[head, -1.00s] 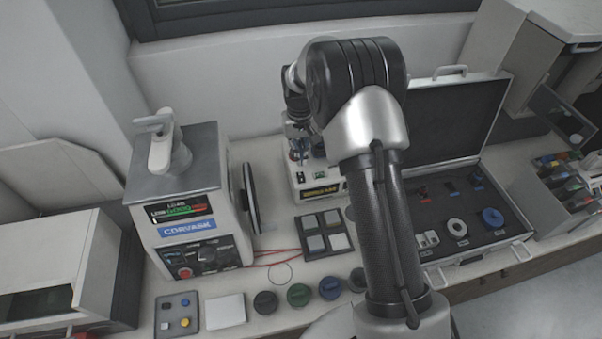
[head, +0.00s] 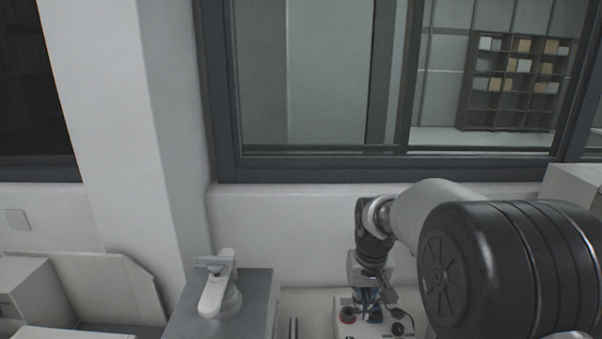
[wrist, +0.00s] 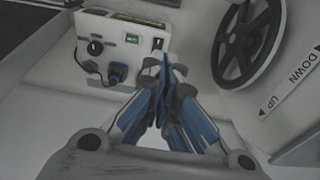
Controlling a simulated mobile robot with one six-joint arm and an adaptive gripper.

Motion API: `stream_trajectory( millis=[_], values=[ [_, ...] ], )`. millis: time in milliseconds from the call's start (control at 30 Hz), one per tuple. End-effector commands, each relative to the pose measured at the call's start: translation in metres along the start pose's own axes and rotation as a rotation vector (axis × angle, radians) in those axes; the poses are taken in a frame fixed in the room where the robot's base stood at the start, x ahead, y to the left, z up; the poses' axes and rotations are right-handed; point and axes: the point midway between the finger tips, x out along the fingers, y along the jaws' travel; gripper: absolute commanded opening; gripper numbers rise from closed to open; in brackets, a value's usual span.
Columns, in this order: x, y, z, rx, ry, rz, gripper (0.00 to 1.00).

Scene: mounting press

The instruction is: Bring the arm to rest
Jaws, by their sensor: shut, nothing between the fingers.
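My gripper (head: 374,300) hangs from the arm at the lower middle of the head view, pointing down. In the wrist view, its blue-padded fingers (wrist: 166,68) meet at the tips with nothing between them. Past them in the wrist view is a pale control box (wrist: 118,48) with a black knob, a green-lit switch and a blue plug. The large dark arm joint (head: 505,270) fills the lower right.
A black handwheel (wrist: 247,42) stands beside the control box, near a white panel (wrist: 297,95) marked UP and DOWN. A grey-topped machine with a white lever (head: 217,285) stands left of the gripper. Behind is a wall with a window (head: 320,75). Most of the bench is out of view.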

Motion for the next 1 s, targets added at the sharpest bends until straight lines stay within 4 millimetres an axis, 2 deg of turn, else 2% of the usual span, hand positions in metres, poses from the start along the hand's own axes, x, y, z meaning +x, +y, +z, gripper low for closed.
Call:
stream_trajectory(
  millis=[33, 200, 433, 600, 800, 900, 1000],
  values=[
    [-0.016, 0.000, 0.013, 0.000, 0.022, 0.000, 0.00],
    [-0.060, 0.000, 0.062, 0.001, 0.078, 0.000, 0.00],
    [-0.094, 0.001, 0.139, 0.001, 0.154, 0.001, 0.00],
    [-0.101, 0.001, 0.198, 0.001, 0.212, 0.001, 0.00],
    [-0.091, 0.001, 0.257, 0.001, 0.269, 0.001, 0.00],
    [-0.084, 0.001, 0.275, 0.002, 0.288, 0.002, 0.00],
    [-0.080, 0.001, 0.285, 0.002, 0.298, 0.002, 0.00]
  ],
)
